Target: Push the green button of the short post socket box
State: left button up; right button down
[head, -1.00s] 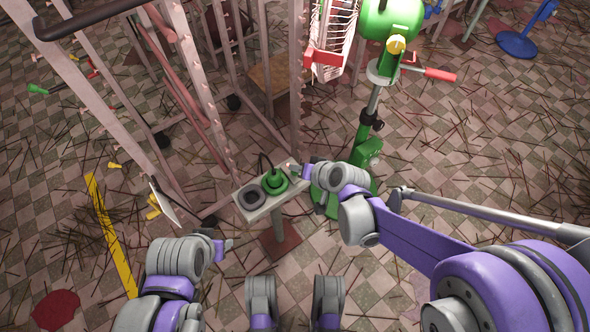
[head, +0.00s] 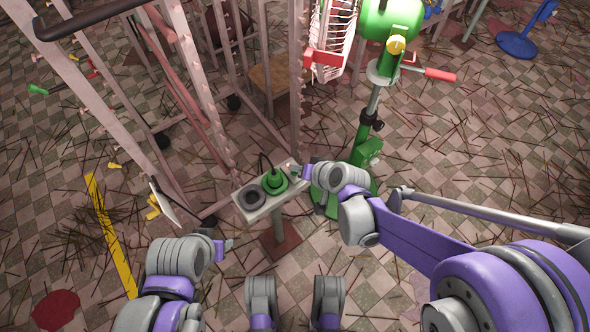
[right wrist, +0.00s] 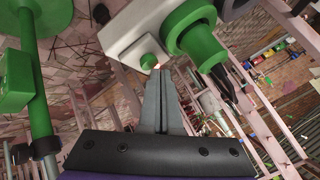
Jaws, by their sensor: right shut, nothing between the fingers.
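The short post socket box (head: 265,210) is a pale box on a post, with a green plug (head: 275,181) and a dark round socket (head: 252,198) on top. In the right wrist view the box (right wrist: 125,38) carries a small green button (right wrist: 149,60) beside the large green plug (right wrist: 192,32). My right gripper (head: 296,172) is at the box's right end. In the right wrist view its shut, empty fingertips (right wrist: 160,73) are right at the button's lower edge; I cannot tell whether they touch it. My left gripper (head: 229,245) is left of the post, clear of the box.
A green fan (head: 385,25) on a stand rises just behind and right of the box. Pale metal racks (head: 190,85) stand behind and left. A yellow strip (head: 110,235) and scattered thin sticks lie on the checkered floor. A cable rises from the plug.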

jog(key=shift+f, duration=0.1)
dwell(0.5)
jog(key=shift+f+b, duration=0.4)
jog(key=shift+r+p, duration=0.45)
jog(key=shift+r, duration=0.15)
notch_tip(320, 180, up, 6)
jog(key=p, duration=0.4)
